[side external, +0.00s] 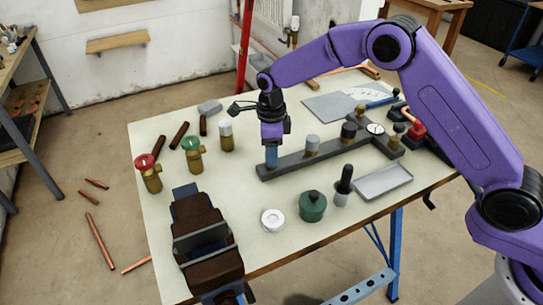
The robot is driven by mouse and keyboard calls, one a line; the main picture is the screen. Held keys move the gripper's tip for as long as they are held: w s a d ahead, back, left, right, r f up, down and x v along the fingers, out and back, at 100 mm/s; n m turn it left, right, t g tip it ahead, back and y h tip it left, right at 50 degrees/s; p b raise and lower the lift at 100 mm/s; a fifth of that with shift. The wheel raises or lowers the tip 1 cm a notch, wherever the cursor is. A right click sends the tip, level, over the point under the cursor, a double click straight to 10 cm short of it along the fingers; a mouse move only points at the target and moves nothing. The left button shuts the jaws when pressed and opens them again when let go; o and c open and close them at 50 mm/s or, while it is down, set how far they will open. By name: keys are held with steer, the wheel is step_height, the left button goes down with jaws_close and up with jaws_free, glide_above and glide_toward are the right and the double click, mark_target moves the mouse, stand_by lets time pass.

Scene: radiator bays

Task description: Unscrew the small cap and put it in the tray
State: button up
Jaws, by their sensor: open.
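My gripper (271,150) points straight down over the left end of a dark bar-shaped manifold (290,163). A blue part shows at its lower end; I cannot tell whether this is its fingers or a cap between them. My gripper is open. On the manifold to its right stand a grey cylindrical cap (312,145) and a black cap (348,132). I cannot tell which one is the small cap, and one may be hidden by my gripper. The shallow grey metal tray (384,182) lies empty on the table at the right.
A pressure gauge (375,128) sits on the manifold's crosspiece. In front are a green pot (313,206), a white tape roll (272,220) and a black-handled tool (344,185). A vice (205,240) stands front left. Brass valves (193,155) stand at the left.

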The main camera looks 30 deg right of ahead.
steer(key=shift+c, duration=0.3)
jaws_close()
steer(key=n, duration=2.6)
steer(key=shift+n, duration=0.3)
steer(key=n, duration=0.4)
steer(key=shift+r, duration=0.1)
